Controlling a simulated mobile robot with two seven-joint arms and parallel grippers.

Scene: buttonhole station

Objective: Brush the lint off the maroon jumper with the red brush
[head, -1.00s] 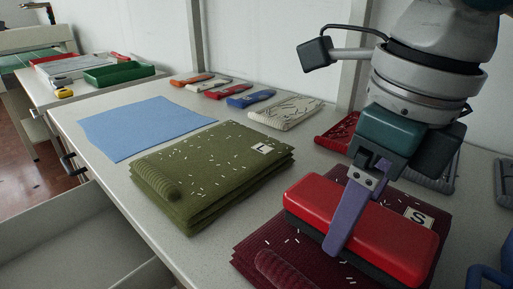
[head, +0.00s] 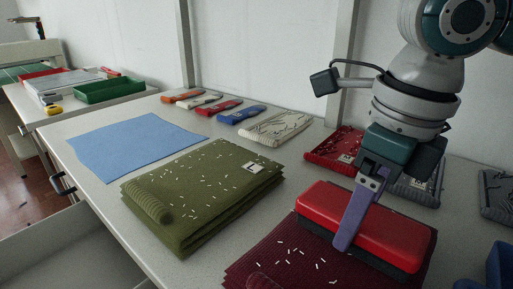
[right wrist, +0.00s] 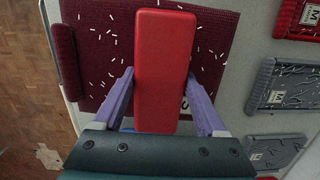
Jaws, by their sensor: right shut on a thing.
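The maroon jumper (head: 262,248) lies folded at the near right of the table. White lint bits show on its near part, and on both sides of the brush in the right wrist view (right wrist: 95,45). My right gripper (head: 352,235) is shut on the red brush (head: 400,232), with a purple finger on each side of its block (right wrist: 165,60). The brush lies across the back part of the jumper, dark side down. Whether it presses on the cloth I cannot tell. It hides most of the jumper's label. My left gripper is out of view.
An olive jumper (head: 215,187) with lint lies to the left, and a blue cloth (head: 130,143) behind it. A cream knit (head: 274,128), a red knit (head: 325,145) and grey knits lie along the back. A blue object (head: 500,265) is cut off at the lower right.

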